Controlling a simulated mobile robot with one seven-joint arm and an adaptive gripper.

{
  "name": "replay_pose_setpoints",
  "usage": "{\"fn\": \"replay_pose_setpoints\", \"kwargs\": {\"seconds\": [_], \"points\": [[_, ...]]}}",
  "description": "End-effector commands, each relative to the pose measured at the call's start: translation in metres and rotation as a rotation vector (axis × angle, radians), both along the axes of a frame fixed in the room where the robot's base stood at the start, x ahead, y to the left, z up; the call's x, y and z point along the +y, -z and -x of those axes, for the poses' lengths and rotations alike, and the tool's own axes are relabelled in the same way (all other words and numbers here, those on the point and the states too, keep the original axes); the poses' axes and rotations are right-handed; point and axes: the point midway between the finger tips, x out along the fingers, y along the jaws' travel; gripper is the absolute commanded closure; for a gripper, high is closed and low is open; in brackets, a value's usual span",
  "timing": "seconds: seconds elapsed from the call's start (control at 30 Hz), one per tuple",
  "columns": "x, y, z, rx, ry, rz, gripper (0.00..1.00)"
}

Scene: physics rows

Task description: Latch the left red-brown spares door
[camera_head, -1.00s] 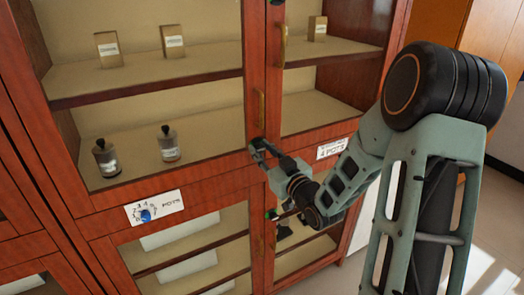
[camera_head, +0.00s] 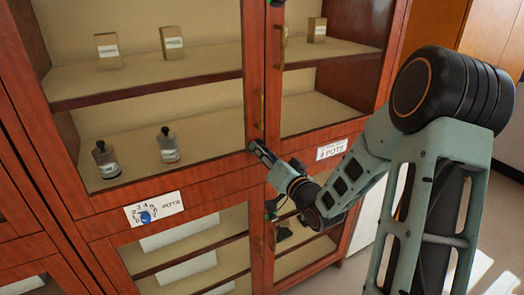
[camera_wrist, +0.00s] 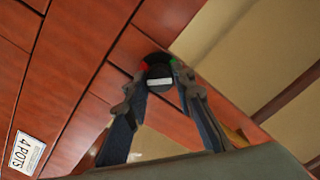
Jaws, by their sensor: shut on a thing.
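The left red-brown door (camera_head: 205,176) is the upper glass-fronted door in the head view; it looks shut, flush with its neighbour. A dark round turn-knob (camera_wrist: 160,78) with a white bar shows in the wrist view, with a red mark at its left and a green mark at its right. The bar lies nearly level in that picture. My gripper (camera_head: 257,149) is at the door's lower right corner, and its fingers, seen in the wrist view (camera_wrist: 161,84), are closed on the knob from both sides. In the head view my gripper hides the knob.
Brass handles (camera_head: 259,108) stand out just above my gripper. Bottles (camera_head: 168,145) and small boxes (camera_head: 107,46) stand on shelves behind the glass. A dial label (camera_head: 154,209) and a "4 POTS" label (camera_wrist: 27,154) are on the rails.

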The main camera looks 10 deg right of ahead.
Motion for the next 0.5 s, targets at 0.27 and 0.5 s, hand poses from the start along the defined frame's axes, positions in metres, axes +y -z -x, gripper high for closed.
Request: {"fn": "replay_pose_setpoints", "kwargs": {"seconds": [0.27,0.5], "points": [[-0.0006,-0.0011,0.0000,0.083,0.000,-0.252,1.00],[-0.0008,-0.0008,0.0001,0.150,0.000,-0.458,1.00]]}}
